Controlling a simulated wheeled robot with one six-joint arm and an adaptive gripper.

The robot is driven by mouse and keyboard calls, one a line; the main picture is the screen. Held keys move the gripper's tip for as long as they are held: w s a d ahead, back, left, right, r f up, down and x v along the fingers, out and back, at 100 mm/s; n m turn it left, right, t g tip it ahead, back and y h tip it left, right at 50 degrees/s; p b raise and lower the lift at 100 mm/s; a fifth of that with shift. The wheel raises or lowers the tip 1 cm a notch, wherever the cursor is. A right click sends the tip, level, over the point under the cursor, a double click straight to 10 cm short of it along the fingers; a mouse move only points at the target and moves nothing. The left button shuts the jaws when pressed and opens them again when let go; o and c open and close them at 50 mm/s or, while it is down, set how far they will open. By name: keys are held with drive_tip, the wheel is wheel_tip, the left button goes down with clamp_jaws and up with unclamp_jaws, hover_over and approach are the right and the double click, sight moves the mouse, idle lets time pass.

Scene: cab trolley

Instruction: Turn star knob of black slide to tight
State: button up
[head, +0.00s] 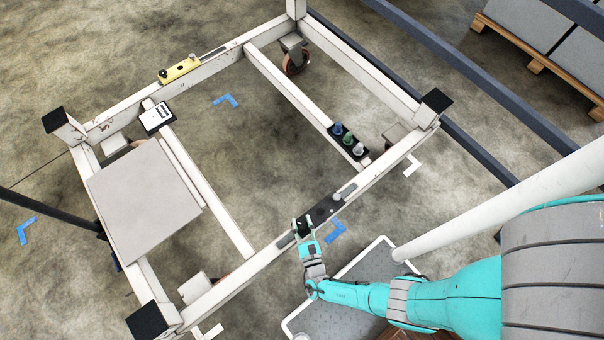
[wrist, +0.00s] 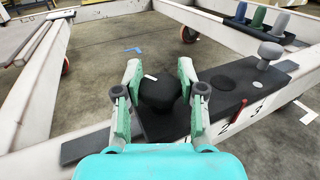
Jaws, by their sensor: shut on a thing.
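The black slide (head: 323,211) lies along the trolley's near rail. In the wrist view the slide (wrist: 232,80) has a round dark recess, a red pointer over a scale with numbers 2 and 3 readable, and a grey knob (wrist: 271,52) at its right end. The black star knob (wrist: 158,92) with a small white mark stands at the slide's left part. My gripper (head: 303,226) is shut on the star knob, one finger on each side, as the wrist view (wrist: 160,84) shows. The gripper hides the knob's lower front and part of the scale.
A block with blue, green and grey pegs (head: 348,140) sits on the right crossbar. A yellow slide (head: 179,70) is on the far rail. A grey panel (head: 145,198) and a white device (head: 157,117) are at left. Black-capped corner posts rise from the frame.

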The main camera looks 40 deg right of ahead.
sight(302, 224)
drive_tip(key=m+g+h, duration=0.1)
drive_tip(key=h, duration=0.1)
drive_tip(key=m+g+h, duration=0.1)
drive_tip(key=m+h, duration=0.1)
drive_tip(key=shift+w+a+g, duration=0.1)
drive_tip(key=shift+g, duration=0.2)
drive_tip(key=shift+m+g+h, duration=1.4)
drive_tip(key=shift+g+h, duration=0.1)
drive_tip(key=o, duration=1.2)
drive_tip(key=shift+r, duration=0.15)
drive_tip(key=shift+r, duration=4.85)
